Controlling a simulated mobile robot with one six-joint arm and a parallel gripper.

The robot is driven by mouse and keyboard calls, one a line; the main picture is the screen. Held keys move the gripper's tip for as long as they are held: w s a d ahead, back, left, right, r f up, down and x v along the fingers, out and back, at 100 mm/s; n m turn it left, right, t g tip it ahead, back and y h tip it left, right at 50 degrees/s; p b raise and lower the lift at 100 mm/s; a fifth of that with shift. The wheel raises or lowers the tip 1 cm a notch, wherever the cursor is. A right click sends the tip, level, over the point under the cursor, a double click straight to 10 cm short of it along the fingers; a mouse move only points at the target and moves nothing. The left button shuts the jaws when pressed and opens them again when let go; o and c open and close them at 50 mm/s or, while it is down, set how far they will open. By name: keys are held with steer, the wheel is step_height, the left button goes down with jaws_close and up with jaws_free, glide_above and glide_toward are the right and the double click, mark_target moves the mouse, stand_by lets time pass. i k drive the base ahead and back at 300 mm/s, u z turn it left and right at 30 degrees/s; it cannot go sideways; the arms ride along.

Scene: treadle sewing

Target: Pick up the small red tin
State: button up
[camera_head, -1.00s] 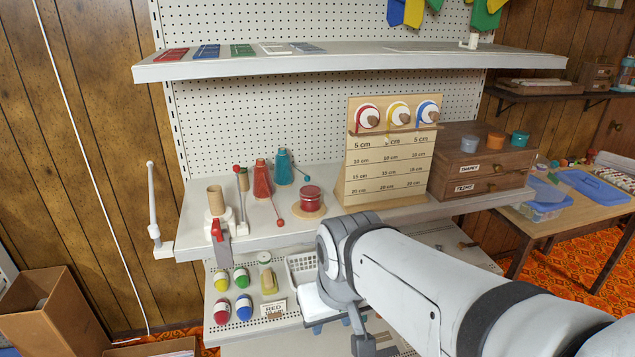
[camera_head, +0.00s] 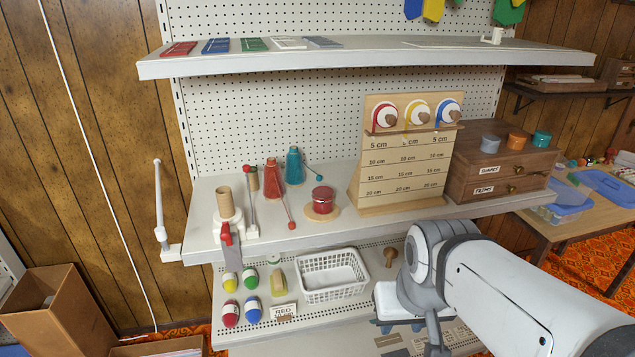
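The small red tin (camera_head: 322,199) is a short, round, dark red tin with a lighter rim. It sits upright on a round wooden disc on the middle shelf (camera_head: 290,236), left of the wooden measuring stand. My gripper (camera_head: 401,327) points down in front of the shelves, below and to the right of the tin and well apart from it. Its blue fingertips show spaced apart beneath its white body, and I see nothing between them. Part of the gripper is hidden behind my own wrist.
The measuring stand (camera_head: 406,180) is close on the right. A white basket (camera_head: 333,285) sits on the lower shelf. The upper shelf (camera_head: 350,62) overhangs.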

mark_target(323, 196)
steer(key=u, duration=0.05)
steer(key=i, duration=1)
steer(key=z, duration=0.05)
